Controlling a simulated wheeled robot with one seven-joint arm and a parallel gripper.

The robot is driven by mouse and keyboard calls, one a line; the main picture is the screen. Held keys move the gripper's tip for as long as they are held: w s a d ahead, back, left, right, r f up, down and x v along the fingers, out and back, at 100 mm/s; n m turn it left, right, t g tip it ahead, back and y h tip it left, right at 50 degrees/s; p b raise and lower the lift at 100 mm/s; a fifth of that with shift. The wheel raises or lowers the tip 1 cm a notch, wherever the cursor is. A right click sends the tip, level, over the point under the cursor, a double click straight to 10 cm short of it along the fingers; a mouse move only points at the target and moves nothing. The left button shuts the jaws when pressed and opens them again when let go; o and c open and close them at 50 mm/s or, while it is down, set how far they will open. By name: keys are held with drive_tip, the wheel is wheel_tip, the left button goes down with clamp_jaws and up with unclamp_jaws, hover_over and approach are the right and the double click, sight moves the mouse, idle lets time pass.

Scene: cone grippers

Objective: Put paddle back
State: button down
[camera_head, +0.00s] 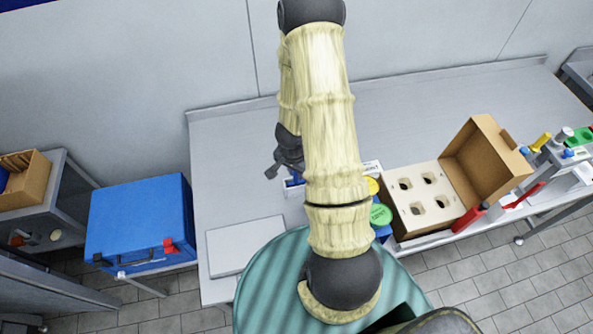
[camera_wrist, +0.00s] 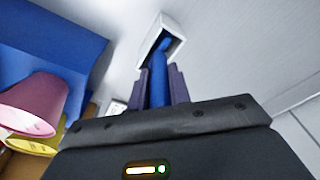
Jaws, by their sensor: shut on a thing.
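In the wrist view my gripper (camera_wrist: 159,82) is shut on a blue paddle (camera_wrist: 158,72), its two dark fingers on either side of the blue shaft. The paddle's far end is at the open mouth of a white rectangular holder (camera_wrist: 171,25), with blue showing inside the opening. I cannot tell how deep it sits or whether it touches the walls. In the head view my gripper (camera_head: 285,158) is over the grey table, left of my pale-covered arm. My arm hides much of the area around it.
A pink cup (camera_wrist: 35,100) and a yellow cup (camera_wrist: 32,145) show at the wrist view's left. In the head view an open cardboard box (camera_head: 490,160) with a holed insert and a green lid (camera_head: 381,215) lie right of my arm. A blue case (camera_head: 140,222) stands left.

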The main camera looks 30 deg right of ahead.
drive_tip(key=shift+f+b, duration=0.55)
drive_tip(key=shift+f, duration=0.05)
drive_tip(key=c, duration=1.2)
unclamp_jaws()
drive_tip(key=shift+r, duration=0.1)
wheel_tip(320, 180, up, 17)
drive_tip(key=s+a+p, duration=0.1)
drive_tip(key=a+p, duration=0.1)
drive_tip(key=p, duration=0.5)
drive_tip(key=shift+p, duration=0.4)
